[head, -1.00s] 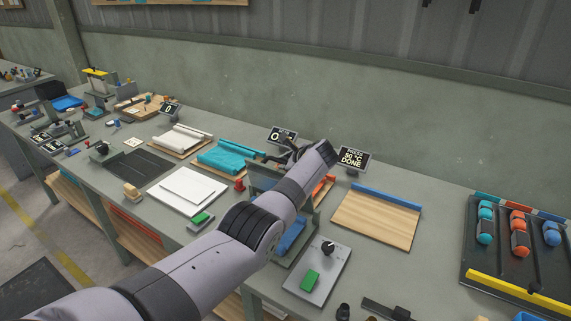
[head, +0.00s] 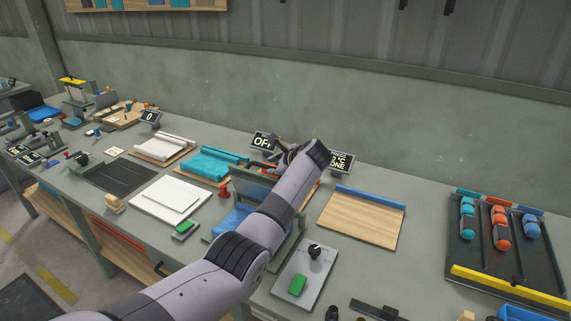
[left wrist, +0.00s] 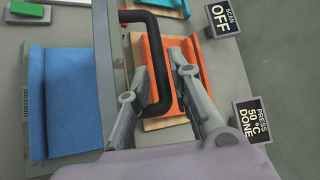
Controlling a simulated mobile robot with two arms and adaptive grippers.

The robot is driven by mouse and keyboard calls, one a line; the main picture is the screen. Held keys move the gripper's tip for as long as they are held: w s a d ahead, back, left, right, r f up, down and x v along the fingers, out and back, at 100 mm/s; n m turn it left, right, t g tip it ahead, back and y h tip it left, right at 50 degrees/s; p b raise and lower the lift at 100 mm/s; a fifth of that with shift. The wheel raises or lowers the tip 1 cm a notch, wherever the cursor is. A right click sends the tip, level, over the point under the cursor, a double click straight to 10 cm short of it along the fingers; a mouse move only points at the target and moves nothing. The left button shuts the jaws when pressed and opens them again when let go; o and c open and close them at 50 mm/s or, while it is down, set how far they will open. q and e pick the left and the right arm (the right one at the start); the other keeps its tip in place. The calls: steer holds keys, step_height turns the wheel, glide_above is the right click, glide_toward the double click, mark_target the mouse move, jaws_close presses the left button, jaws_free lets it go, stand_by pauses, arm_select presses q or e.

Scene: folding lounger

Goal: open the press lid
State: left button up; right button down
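The press (head: 233,218) stands on the bench in the head view, partly behind my left arm. Its grey lid (head: 255,183) stands up steeply, and blue cloth (left wrist: 65,100) lies on the bed below. In the left wrist view the lid (left wrist: 112,50) shows nearly edge-on, with a black bar handle (left wrist: 158,55) on its right side. My left gripper (left wrist: 158,62) has its fingers spread, one on each side of the handle bar; firm contact does not show. In the head view the gripper (head: 287,153) is mostly hidden by my wrist. My right gripper is out of view.
A display (left wrist: 249,123) reads "PRESS 50 °C DONE"; another (left wrist: 220,22) reads "SCAN OFF". An orange piece on a board (left wrist: 182,70) lies beyond the lid. A control box (head: 305,275) and a wooden board (head: 360,222) stand to the right.

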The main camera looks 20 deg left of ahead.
arm_select(q)
steer(key=v, duration=0.7)
steer(key=shift+s+d+r, duration=0.15)
steer(key=shift+d, duration=0.05)
